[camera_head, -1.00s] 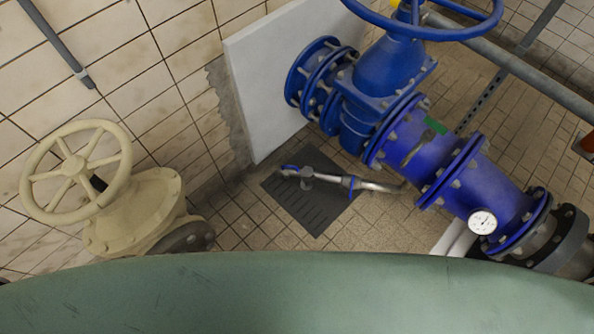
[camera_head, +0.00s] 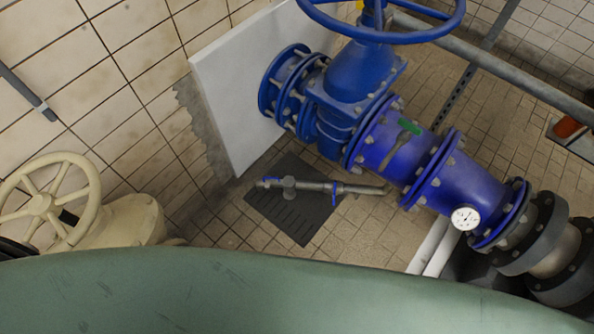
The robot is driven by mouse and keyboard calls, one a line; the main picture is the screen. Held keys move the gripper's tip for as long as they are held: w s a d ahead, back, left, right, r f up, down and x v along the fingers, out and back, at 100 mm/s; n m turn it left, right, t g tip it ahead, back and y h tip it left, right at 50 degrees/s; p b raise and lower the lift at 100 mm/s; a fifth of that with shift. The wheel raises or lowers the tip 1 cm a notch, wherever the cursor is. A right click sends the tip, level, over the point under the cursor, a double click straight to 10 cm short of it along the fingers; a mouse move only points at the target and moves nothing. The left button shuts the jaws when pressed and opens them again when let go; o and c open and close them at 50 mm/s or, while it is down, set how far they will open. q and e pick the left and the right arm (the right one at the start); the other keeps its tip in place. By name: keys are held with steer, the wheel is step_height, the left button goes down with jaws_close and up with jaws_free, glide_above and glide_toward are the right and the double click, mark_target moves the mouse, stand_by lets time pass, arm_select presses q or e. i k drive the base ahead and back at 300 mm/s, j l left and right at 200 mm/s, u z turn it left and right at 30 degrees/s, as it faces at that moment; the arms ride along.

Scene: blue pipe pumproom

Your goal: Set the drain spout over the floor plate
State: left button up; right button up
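The drain spout (camera_head: 312,186) is a thin grey metal pipe with small blue levers. It lies low under the large blue valve, roughly level across the picture. Its left part, with a round grey fitting, is over the dark slotted floor plate (camera_head: 306,226). Its right end reaches past the plate to beside the blue pipe. I cannot tell how high it is above the plate or which end is its outlet. Neither of my grippers is in view.
The blue valve (camera_head: 352,85) and blue pipe (camera_head: 455,190) with a gauge fill the right. A cream valve handwheel (camera_head: 50,203) stands at left. A green curved surface (camera_head: 270,295) blocks the bottom. Tiled floor (camera_head: 345,240) is clear around the plate.

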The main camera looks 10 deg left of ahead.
mark_target(288, 183)
steer(key=z, duration=0.4)
steer(key=i+z, duration=0.1)
steer(key=z, duration=0.25)
steer(key=j+z, duration=0.1)
steer(key=z, duration=0.3)
steer(key=i+j+z, duration=0.1)
steer(key=z, duration=0.3)
steer(key=i+j+z, duration=0.2)
steer(key=j+u, duration=0.1)
steer(key=u, duration=0.55)
steer(key=j+u, duration=0.15)
steer(key=u, duration=0.2)
steer(key=i, duration=0.05)
